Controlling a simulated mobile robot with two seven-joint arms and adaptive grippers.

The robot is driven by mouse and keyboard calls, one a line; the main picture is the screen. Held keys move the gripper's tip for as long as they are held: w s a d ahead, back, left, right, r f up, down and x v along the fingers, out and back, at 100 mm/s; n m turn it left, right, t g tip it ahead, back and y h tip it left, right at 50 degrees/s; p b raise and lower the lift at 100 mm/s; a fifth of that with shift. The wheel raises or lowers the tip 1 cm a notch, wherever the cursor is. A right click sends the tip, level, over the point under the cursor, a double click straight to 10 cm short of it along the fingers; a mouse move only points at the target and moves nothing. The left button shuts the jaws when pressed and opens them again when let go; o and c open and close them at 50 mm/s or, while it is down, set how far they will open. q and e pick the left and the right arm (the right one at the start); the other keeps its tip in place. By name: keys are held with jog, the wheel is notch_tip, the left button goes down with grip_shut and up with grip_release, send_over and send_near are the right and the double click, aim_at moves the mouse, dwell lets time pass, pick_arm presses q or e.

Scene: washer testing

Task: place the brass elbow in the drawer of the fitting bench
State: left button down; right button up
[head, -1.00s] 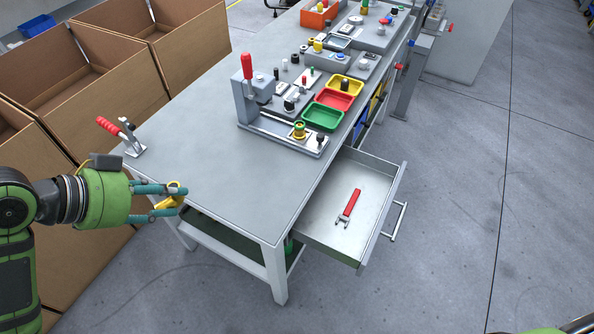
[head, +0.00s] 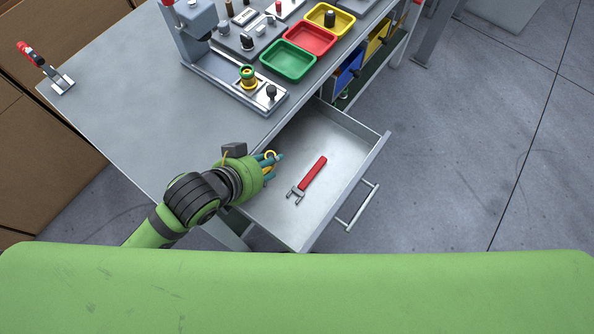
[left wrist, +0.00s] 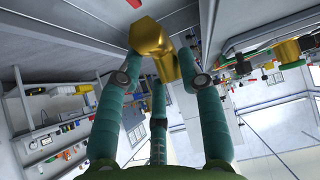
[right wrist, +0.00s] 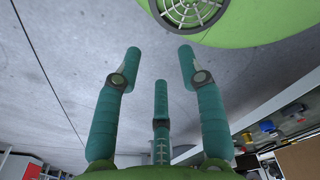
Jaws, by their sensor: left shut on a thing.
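My left gripper (head: 271,164) is over the left part of the open drawer (head: 345,127) in the head view. It is shut on the brass elbow (left wrist: 150,38), which shows large between the fingers in the left wrist view. In the head view only a small yellow part of the elbow (head: 270,155) shows at the fingertips. How high it is above the drawer floor I cannot tell. The drawer sticks out from the fitting bench (head: 130,110). My right gripper (right wrist: 158,65) is open and empty in the right wrist view, above grey floor.
A red-handled tool (head: 312,174) lies in the middle of the drawer, right of my left gripper. Green (head: 288,60), red (head: 310,38) and yellow trays and a press stand (head: 205,45) are on the bench. A red-handled clamp (head: 45,70) stands at its left.

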pick_arm(q)
jog(key=s+d+f+b, duration=0.2)
jog(key=s+d+f, duration=0.3)
jog(key=d, duration=0.1)
send_over(291, 179)
notch_tip(291, 179, down, 7)
jog(key=shift+r+b, duration=0.15)
jog(key=shift+b, duration=0.15)
jog(key=shift+f, duration=2)
pick_arm(e)
jog(key=shift+s+d+f, duration=0.1)
jog(key=shift+s+f, duration=0.05)
jog(key=shift+f, duration=0.9)
jog(key=shift+s+d+f, duration=0.1)
jog(key=shift+f, duration=0.95)
pick_arm(q)
jog(key=c, duration=1.2)
grip_release()
jog(key=shift+f+b, duration=0.2)
jog(key=shift+b, duration=0.1)
jog(key=shift+o, duration=0.7)
